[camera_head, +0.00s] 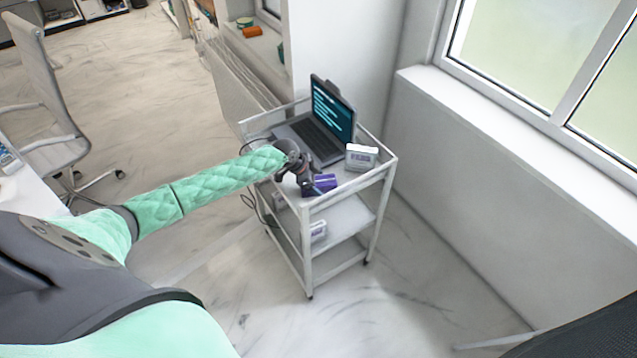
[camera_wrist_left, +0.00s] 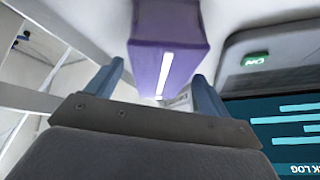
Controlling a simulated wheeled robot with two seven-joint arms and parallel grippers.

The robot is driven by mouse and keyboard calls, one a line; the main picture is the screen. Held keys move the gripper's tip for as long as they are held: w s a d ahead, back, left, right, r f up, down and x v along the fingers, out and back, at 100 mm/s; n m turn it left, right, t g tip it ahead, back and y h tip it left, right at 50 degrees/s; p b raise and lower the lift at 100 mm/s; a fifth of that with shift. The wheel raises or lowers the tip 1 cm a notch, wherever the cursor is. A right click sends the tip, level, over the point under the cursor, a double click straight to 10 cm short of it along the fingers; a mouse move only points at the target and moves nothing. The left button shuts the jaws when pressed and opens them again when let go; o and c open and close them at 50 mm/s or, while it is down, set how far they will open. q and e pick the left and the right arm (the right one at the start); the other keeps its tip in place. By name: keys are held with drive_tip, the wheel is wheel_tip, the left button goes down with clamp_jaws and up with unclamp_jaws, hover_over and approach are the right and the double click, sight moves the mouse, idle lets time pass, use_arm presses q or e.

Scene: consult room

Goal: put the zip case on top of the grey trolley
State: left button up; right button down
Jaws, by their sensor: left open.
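The purple zip case (camera_head: 324,182) appears to rest on the top of the grey trolley (camera_head: 348,189), near its front edge. In the left wrist view the zip case (camera_wrist_left: 168,30) is a purple block with a white stripe, just beyond my fingertips and in line with the gap between them. My left gripper (camera_head: 311,187) is over the trolley top beside the case and partly covers it. In the left wrist view its two fingers (camera_wrist_left: 158,75) are apart with nothing between them. My right gripper is not in view.
An open laptop (camera_head: 313,137) takes up the back of the trolley top. A small white box (camera_head: 361,157) stands at its right edge. Raised rails edge the top. A chair (camera_head: 55,100) stands at left. The floor in front is clear.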

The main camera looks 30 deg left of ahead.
sight(317, 182)
use_arm(q)
drive_tip(key=b+v, duration=0.2)
drive_tip(key=v, duration=0.3)
drive_tip(key=shift+s+a, duration=0.1)
drive_tip(key=shift+s, duration=0.05)
drive_tip(key=b+v, duration=0.1)
drive_tip(key=v, duration=0.3)
drive_tip(key=shift+s+a+r+b, duration=0.1)
drive_tip(key=shift+r+b, duration=0.2)
drive_tip(key=shift+r, duration=0.05)
drive_tip(key=shift+v, duration=0.75)
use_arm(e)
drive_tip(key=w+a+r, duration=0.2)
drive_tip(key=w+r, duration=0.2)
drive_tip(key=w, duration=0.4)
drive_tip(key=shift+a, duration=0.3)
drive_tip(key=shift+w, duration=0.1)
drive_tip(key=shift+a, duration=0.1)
